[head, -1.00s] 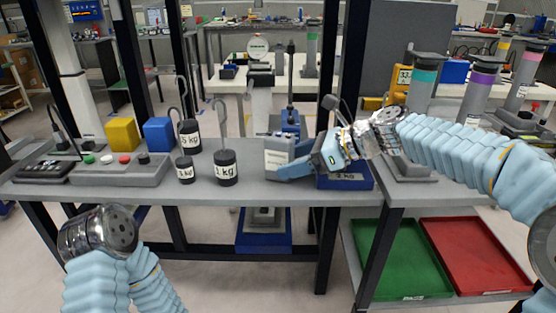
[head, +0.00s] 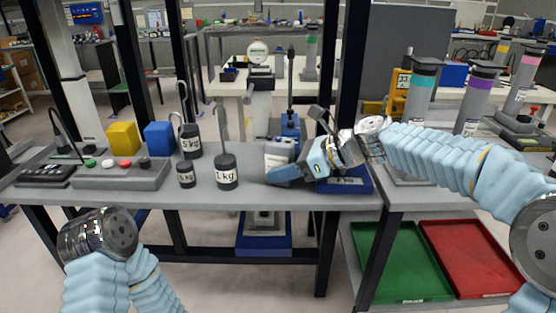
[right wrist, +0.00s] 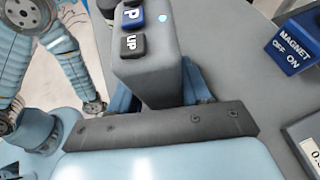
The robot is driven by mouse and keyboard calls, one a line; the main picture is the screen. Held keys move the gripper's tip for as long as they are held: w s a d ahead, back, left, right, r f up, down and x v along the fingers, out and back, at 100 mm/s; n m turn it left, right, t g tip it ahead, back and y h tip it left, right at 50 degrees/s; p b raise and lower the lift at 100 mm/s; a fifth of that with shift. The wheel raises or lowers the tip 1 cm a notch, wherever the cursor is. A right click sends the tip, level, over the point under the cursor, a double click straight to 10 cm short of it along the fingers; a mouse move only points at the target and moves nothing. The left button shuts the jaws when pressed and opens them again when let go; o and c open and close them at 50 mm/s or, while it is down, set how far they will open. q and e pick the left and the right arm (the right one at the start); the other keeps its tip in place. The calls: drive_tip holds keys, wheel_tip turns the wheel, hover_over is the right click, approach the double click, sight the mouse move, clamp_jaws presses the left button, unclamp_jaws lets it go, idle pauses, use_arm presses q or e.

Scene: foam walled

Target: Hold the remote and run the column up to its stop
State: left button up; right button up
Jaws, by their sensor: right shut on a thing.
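The remote (right wrist: 150,70) is a grey box in the right wrist view, with a black button marked UP and a blue button above it whose lettering is cut off to a P. The blue fingers of my right gripper (right wrist: 160,97) are shut on its near end. In the head view my right gripper (head: 300,165) points left, low over the bench. A grey box with a pale label (head: 278,152) shows beside its fingers, partly covered; I take it for the remote. I cannot tell which post is the column. My left gripper is out of view.
The grey bench (head: 240,200) holds black weights (head: 226,172), yellow (head: 123,137) and blue blocks (head: 159,137), and a button box (head: 120,168). A blue MAGNET switch box (right wrist: 290,45) is right of the remote. Green (head: 388,262) and red trays (head: 468,258) lie below right.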

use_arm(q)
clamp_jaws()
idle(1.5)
